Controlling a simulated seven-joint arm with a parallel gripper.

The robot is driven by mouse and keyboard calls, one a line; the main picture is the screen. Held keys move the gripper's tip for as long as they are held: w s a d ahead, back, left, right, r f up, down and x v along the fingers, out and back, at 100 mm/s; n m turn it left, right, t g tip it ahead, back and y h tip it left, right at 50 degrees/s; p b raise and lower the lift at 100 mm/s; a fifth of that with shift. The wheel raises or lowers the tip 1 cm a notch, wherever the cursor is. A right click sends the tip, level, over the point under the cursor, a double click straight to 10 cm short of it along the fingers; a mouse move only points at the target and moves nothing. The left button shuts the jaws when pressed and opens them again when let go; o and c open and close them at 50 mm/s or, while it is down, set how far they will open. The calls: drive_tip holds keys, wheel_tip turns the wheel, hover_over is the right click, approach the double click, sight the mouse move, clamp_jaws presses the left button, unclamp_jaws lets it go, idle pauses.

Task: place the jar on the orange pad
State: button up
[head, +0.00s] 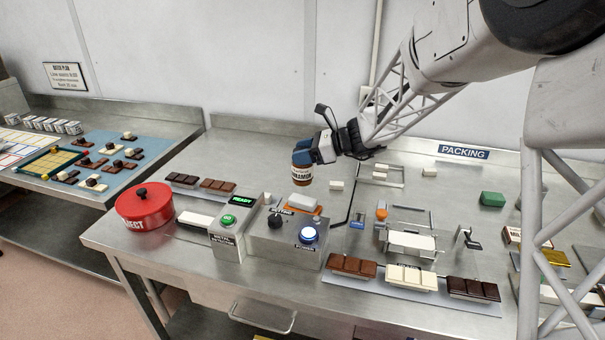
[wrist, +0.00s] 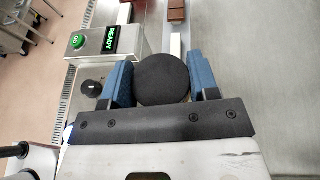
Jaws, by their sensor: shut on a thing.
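The jar (head: 302,177) has a brown body, a pale label and a dark lid. My gripper (head: 314,153) is shut on it and holds it upright, apparently in the air above the grey control box. In the wrist view its round black lid (wrist: 162,78) sits between the two blue fingers. An orange pad (head: 303,206) shows on top of the grey box, below the jar in the head view. The jar looks apart from the pad. The pad is hidden in the wrist view.
The grey box (head: 283,243) carries a black knob (head: 275,221) and a lit blue button (head: 308,235). A green READY display (head: 240,200) and a red lidded pot (head: 144,206) stand left. Chocolate bars (head: 352,266) lie in front; small fixtures (head: 408,241) stand right.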

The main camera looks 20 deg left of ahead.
sight(303, 170)
drive_tip(key=shift+f, duration=1)
drive_tip(key=shift+f, duration=0.1)
drive_tip(key=shift+f, duration=1.8)
drive_tip(key=shift+f, duration=0.1)
drive_tip(key=o, duration=1.1)
drive_tip(key=shift+c, duration=0.2)
drive_tip(key=shift+d, duration=0.1)
drive_tip(key=v, duration=1.2)
